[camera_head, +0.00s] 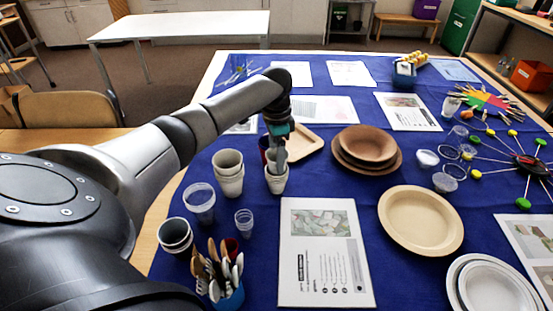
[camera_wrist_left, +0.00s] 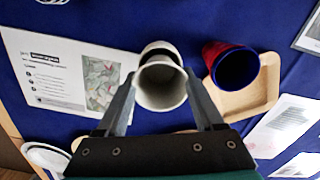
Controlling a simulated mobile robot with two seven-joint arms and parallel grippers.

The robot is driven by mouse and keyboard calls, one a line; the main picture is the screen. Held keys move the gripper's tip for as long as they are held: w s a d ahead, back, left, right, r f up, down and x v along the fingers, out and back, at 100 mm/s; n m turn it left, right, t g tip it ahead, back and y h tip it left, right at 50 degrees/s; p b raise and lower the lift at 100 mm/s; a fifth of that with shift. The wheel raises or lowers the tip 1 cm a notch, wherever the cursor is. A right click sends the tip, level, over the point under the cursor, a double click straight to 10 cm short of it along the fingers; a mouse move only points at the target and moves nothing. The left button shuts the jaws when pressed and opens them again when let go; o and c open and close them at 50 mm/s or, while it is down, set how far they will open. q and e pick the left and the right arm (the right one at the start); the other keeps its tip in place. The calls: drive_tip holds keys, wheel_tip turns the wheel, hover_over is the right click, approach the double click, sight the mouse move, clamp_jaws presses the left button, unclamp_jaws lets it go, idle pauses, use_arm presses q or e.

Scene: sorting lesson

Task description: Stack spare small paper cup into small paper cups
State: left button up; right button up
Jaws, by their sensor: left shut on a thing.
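My left gripper (camera_head: 277,160) points down at white small paper cups left of the brown bowls. In the left wrist view its fingers (camera_wrist_left: 160,98) are shut on one white paper cup (camera_wrist_left: 161,92), whose open mouth faces the camera. The rim of a second white paper cup (camera_wrist_left: 160,48) shows just behind the held cup, partly hidden by it. In the head view the cup (camera_head: 276,186) under the fingers looks upright. I cannot tell how deep the held cup sits in the other. My right gripper is not in view.
A stack of larger white cups (camera_head: 228,174) stands close to the left. Clear plastic cups (camera_head: 200,203) and a cutlery holder (camera_head: 228,297) are nearer me. A red-and-blue cup (camera_wrist_left: 230,66) stands by a square wooden plate (camera_head: 304,142). A printed sheet (camera_head: 325,260) lies in front.

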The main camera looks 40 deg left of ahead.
use_arm(q)
drive_tip(key=shift+f, duration=0.7)
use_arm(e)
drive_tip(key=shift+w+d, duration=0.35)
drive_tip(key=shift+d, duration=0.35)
use_arm(q)
drive_tip(key=o, duration=0.9)
drive_tip(key=shift+c, duration=0.2)
drive_tip(key=o, duration=0.4)
drive_tip(key=shift+o, duration=0.2)
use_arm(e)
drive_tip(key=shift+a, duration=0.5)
use_arm(q)
drive_tip(key=shift+r, duration=0.2)
wheel_tip(320, 180, up, 13)
drive_tip(key=p, duration=0.3)
drive_tip(key=shift+f, duration=0.15)
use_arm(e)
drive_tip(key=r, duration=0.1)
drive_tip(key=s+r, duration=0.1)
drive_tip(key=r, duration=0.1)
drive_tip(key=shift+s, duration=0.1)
